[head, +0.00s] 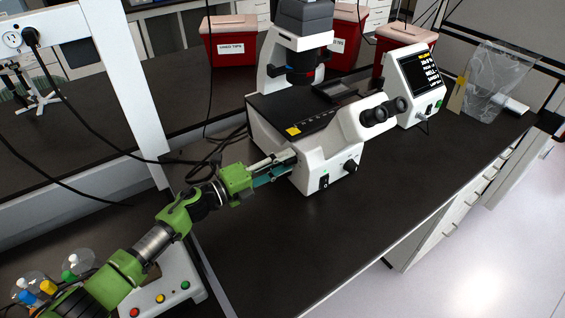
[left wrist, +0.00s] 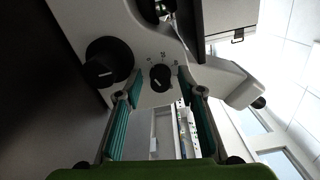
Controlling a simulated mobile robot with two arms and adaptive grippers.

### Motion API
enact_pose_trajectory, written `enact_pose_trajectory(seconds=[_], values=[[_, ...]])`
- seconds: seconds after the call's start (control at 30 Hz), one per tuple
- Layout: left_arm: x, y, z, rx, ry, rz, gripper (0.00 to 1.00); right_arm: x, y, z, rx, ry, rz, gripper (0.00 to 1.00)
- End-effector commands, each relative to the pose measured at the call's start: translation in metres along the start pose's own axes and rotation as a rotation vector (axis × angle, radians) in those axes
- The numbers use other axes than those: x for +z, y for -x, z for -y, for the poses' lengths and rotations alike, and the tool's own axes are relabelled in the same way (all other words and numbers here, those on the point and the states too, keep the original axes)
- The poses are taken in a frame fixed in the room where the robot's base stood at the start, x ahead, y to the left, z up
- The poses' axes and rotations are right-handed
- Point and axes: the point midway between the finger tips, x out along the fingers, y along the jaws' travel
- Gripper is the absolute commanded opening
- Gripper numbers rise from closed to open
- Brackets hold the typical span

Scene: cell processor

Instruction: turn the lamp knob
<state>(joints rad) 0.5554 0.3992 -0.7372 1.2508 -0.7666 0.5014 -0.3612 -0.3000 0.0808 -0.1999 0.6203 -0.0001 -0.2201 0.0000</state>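The white microscope (head: 318,165) stands on the dark bench. In the left wrist view, a small black dial knob (left wrist: 160,78) with printed marks sits on its white side (left wrist: 150,45). I take this for the lamp knob; in the head view it is hidden. A larger black knob (left wrist: 108,62) is left of it. My left gripper (head: 284,167) is at the left side of the microscope base. In the left wrist view its teal fingers (left wrist: 160,84) are apart, one on each side of the small knob, with visible gaps. My right gripper is not in view.
A front knob (head: 349,166) and a switch (head: 325,182) are on the microscope base. A display unit (head: 418,85) stands to its right, red bins (head: 232,43) behind. A button box (head: 165,295) is under my left arm. The bench front is clear.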

Motion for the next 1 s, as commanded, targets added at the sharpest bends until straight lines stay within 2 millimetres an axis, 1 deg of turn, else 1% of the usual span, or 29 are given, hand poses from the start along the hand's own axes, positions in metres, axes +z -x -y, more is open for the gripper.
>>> enact_pose_trajectory(seconds=[0.13, 0.23, 0.37, 0.5, 0.6, 0.7, 0.83, 1.0], values=[[0.0, 0.003, -0.001, 0.001, -0.001, 0.0, 0.36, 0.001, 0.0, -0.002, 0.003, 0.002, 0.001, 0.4], [0.001, 0.014, -0.001, 0.002, -0.001, 0.001, 0.36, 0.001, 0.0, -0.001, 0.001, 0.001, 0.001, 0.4], [0.0, 0.039, -0.002, 0.004, -0.001, 0.0, 0.36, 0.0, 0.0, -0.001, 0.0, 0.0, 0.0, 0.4], [0.0, 0.07, -0.002, 0.004, 0.0, 0.0, 0.36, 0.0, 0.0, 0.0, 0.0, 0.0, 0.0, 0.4], [0.0, 0.089, -0.002, 0.003, 0.002, 0.0, 0.36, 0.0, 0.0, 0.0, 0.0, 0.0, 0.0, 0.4], [0.0, 0.105, -0.001, 0.003, 0.0, 0.0, 0.36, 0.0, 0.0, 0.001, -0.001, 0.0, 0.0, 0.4], [0.0, 0.116, -0.001, 0.001, 0.001, 0.0, 0.36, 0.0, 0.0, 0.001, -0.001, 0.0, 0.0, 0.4], [0.0, 0.12, 0.0, -0.001, 0.0, -0.001, 0.36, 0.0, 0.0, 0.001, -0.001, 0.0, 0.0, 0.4]])
